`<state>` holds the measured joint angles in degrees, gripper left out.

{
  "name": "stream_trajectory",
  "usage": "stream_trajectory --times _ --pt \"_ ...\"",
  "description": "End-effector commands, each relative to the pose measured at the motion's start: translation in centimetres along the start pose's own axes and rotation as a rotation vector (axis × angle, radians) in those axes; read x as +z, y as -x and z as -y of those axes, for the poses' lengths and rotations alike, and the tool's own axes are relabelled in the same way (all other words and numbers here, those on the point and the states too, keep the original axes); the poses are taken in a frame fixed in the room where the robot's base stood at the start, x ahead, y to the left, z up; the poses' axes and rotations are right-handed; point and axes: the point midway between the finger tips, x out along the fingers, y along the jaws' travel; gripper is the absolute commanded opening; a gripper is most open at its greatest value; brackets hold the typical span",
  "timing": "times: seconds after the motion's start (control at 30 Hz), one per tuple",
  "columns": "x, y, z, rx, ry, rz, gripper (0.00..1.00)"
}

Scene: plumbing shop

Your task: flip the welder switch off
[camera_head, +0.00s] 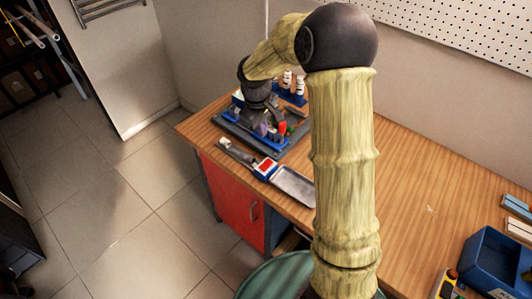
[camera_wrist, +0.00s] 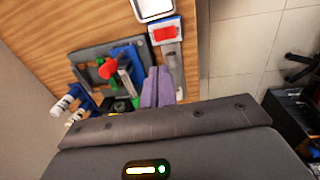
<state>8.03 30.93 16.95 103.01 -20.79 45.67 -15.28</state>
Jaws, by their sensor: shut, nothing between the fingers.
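A small blue and white box with a red rocker-like top (camera_head: 265,168) lies near the front edge of the wooden bench; it looks like the switch. It also shows in the wrist view (camera_wrist: 165,33), just beyond my fingertips. My gripper (camera_head: 263,128), with purple fingers, points down over the grey fixture plate, behind and left of the box. In the wrist view my gripper (camera_wrist: 159,72) is shut and empty, apart from the box. Which way the red rocker is tilted is too small to tell.
The grey fixture plate (camera_wrist: 92,55) carries a red knob (camera_wrist: 107,69) and blue holders close beside my fingers. White bottles (camera_head: 287,78) stand behind it. A metal tray (camera_head: 294,186) lies right of the box. A blue bin (camera_head: 491,268) is at the bench's right.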

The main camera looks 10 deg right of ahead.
Motion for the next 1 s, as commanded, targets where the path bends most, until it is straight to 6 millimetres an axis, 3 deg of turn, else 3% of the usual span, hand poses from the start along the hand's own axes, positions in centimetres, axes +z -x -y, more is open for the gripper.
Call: stream_trajectory --times 0.3,0.47,1.0 --pt "0.0 -0.1 0.0 0.0 -0.001 -0.001 0.0" --pt "0.1 -1.2 0.0 0.0 -0.001 0.002 0.0" --pt "0.2 -10.1 0.0 -0.002 -0.001 0.003 0.0"
